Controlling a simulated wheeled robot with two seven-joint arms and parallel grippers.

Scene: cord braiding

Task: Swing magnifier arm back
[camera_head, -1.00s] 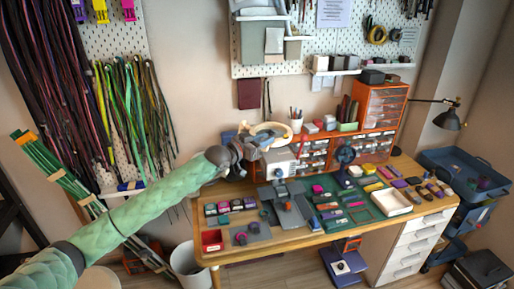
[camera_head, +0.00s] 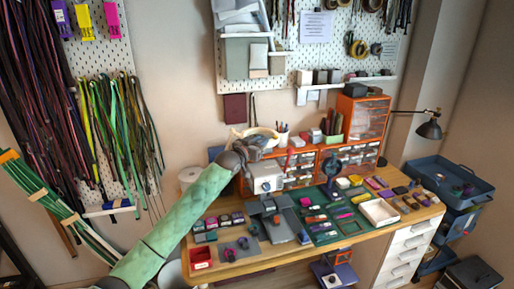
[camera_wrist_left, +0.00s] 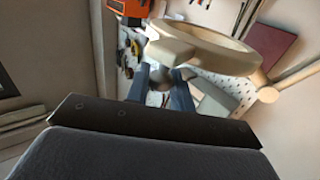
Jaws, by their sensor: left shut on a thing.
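The magnifier's cream ring head (camera_head: 262,130) is over the back left of the workbench, beside the pen cup. In the left wrist view its ring (camera_wrist_left: 215,64) is large and close, with a pale block at its near side. My left gripper (camera_head: 256,147) is at the ring's near side. In the left wrist view its two blue-grey fingers (camera_wrist_left: 166,88) meet the block area below the ring, shut on the magnifier. The exact grip spot is partly hidden. The magnifier's arm is hard to make out in the head view. My right gripper is not in view.
The wooden workbench (camera_head: 240,268) holds a white box (camera_head: 264,177), orange drawer units (camera_head: 365,118), a white tray (camera_head: 379,212) and several small pieces. A black desk lamp (camera_head: 429,130) stands at the right. Cords hang on the left wall.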

